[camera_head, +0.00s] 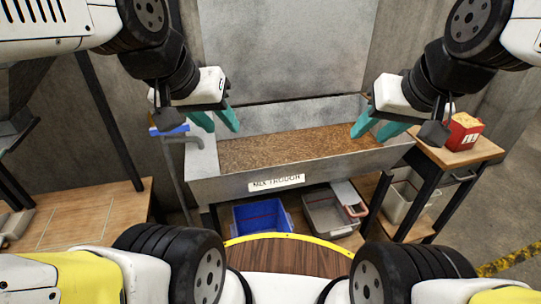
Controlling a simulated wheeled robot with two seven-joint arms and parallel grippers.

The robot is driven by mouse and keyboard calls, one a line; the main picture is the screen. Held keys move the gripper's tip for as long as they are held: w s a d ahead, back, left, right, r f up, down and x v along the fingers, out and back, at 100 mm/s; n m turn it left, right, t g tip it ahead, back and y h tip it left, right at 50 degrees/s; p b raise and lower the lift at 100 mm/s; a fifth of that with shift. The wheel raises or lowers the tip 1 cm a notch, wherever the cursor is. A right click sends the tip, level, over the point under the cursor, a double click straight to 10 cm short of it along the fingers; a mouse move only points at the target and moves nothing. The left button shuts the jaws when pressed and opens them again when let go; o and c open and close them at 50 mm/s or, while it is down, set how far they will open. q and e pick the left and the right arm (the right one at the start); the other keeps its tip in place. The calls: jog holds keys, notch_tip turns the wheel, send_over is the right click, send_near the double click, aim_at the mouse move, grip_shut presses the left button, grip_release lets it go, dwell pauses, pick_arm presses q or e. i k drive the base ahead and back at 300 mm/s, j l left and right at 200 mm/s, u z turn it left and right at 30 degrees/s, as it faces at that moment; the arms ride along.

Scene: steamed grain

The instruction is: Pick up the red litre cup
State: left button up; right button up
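A red cup-like container (465,132) with a pale label and yellowish contents stands on the small wooden side table (488,154) at the right. I take it for the red litre cup. My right gripper (368,137) is open and empty, its teal fingers pointing down over the right end of the trough. It is to the left of the red container and apart from it. My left gripper (222,129) is open and empty over the left end of the trough.
A metal trough (225,184) labelled "MIX TROUGH" holds brown grain. Beneath it are a blue bin (262,220) and a grey bin (325,218) with a red-handled item (355,207). A pale bucket (405,200) stands under the side table. A wooden bench (85,215) is at left.

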aim_at(465, 130)
jog(key=z, duration=1.35)
jog(key=i+l+u, duration=0.15)
jog(key=i+u, duration=0.25)
jog(key=i+l+u, duration=0.25)
jog(key=u, duration=0.2)
jog(key=i+l+u, duration=0.4)
jog(key=k, duration=0.1)
